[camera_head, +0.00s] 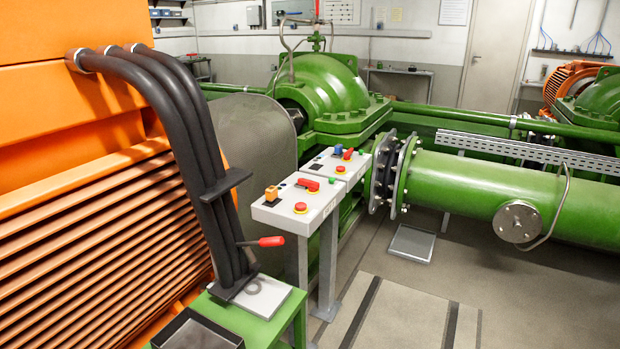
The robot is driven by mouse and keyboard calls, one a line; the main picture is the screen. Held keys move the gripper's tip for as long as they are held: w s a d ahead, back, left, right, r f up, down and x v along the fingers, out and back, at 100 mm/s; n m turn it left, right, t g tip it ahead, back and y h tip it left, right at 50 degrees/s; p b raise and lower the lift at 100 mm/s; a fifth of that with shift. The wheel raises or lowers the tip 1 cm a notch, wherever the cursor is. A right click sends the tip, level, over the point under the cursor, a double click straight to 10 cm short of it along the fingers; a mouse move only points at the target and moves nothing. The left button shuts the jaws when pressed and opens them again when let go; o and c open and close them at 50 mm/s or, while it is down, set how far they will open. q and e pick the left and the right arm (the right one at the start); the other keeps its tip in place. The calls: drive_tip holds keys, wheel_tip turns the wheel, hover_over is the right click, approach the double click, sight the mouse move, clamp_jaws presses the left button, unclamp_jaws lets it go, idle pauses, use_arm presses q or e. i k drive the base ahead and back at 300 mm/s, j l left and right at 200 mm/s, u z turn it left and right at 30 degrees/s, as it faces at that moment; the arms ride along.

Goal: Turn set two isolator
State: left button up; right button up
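Two grey control boxes stand side by side on a grey post stand in the middle. The near box (322,199) carries an orange block (271,193), a red rotary handle (308,184) and a red button on yellow (300,207). The far box (325,158) carries a blue block (338,149), a red rotary handle (348,154) and a red button on yellow (340,170). Box labels are too small to read, so I cannot tell which belongs to set two. Neither of my grippers is in view.
An orange ribbed machine (70,230) with thick black cables (178,110) fills the left. A red-handled lever (270,241) stands by a green bench (240,318) with a dark tray (197,330). A green pump (330,85) and pipe (470,185) lie behind and right. Floor at front right is open.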

sight(313, 186)
drive_tip(key=i+l, duration=0.15)
drive_tip(key=i, duration=0.15)
drive_tip(key=i+l, duration=0.6)
drive_tip(key=l, duration=0.15)
drive_tip(key=i+l, duration=0.6)
drive_tip(key=l, duration=0.15)
drive_tip(key=i+l, duration=0.65)
drive_tip(key=l, duration=0.15)
drive_tip(key=i+l+u, duration=0.3)
drive_tip(key=l+u, duration=0.3)
drive_tip(key=i, duration=0.05)
